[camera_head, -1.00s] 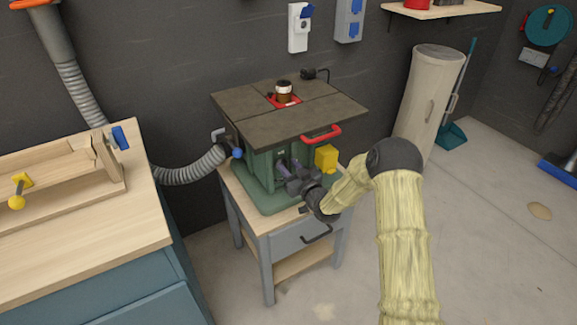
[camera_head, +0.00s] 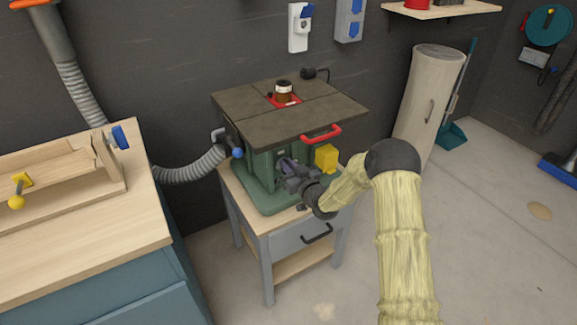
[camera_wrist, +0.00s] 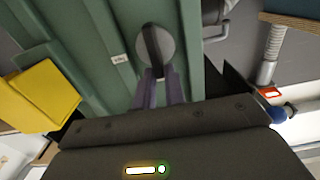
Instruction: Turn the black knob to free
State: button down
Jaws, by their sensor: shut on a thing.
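The black knob (camera_wrist: 151,42) is a dark bar on a round grey dial on the green cabinet of the machine, seen in the wrist view. Its bar points nearly straight up and down in that picture, tilted slightly. My gripper's purple fingers (camera_wrist: 158,74) are close together and shut on the knob's near end. In the head view my gripper (camera_head: 284,164) reaches the front of the green cabinet (camera_head: 262,170), below the tabletop. The knob is hidden there by my gripper.
A yellow box (camera_head: 326,157) sits on the cabinet just right of my gripper, below a red handle (camera_head: 321,134). The dark tabletop (camera_head: 245,101) overhangs above. A grey hose (camera_head: 190,167) joins at the left. The floor in front is clear.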

jog(key=shift+d, duration=0.1)
jog(key=shift+w+d+f+m+b, duration=0.35)
jog(key=shift+m+b, duration=0.35)
jog(key=shift+m, duration=2.25)
jog(key=shift+w+d+f+m+b, duration=0.15)
jog(key=shift+d+f+m+b, duration=0.4)
jog(key=shift+m, duration=2.45)
jog(key=shift+w+d+f+m+b, duration=0.2)
jog(key=shift+f+m+b, duration=0.5)
jog(key=shift+m, duration=2.25)
jog(key=shift+r, duration=0.2)
jog(key=c, duration=1.5)
grip_release()
jog(key=shift+o, duration=0.2)
